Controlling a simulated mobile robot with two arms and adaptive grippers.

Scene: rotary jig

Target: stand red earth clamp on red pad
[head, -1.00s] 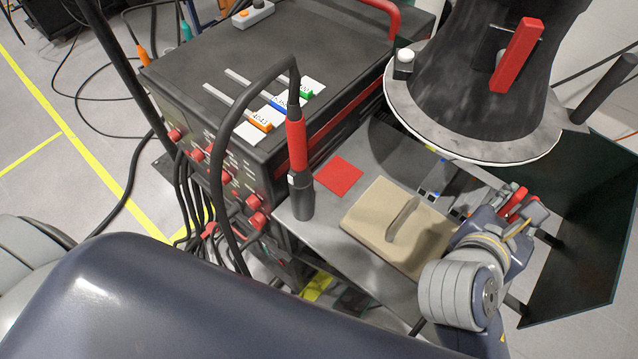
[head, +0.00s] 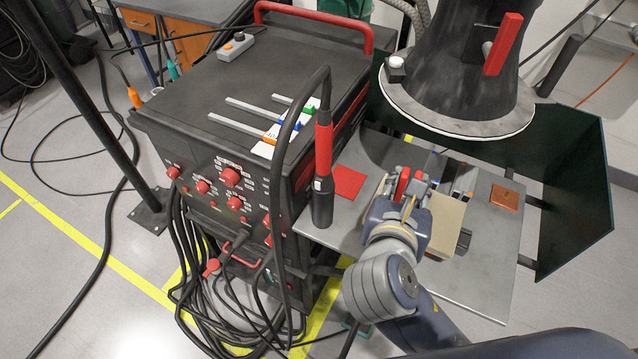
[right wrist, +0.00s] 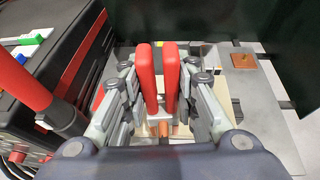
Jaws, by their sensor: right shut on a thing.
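The red earth clamp (right wrist: 158,80) shows in the right wrist view as two upright red handles between my gripper's fingers, with a copper-coloured part below. In the head view the clamp (head: 402,184) is partly hidden by my right gripper (head: 408,192). The right gripper is shut on it, and it also shows in the right wrist view (right wrist: 160,100). The gripper is over the beige block on the grey table. The red pad (head: 348,182) lies flat and bare on the table, left of the gripper. My left gripper is not in view.
A black and red torch (head: 323,150) with a thick cable stands upright beside the pad's left side. The black power source (head: 225,120) stands left of the table. A beige block (head: 447,222) lies under my gripper. A copper plate (head: 505,198) lies at the right. A large dark cylinder (head: 465,60) overhangs the back.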

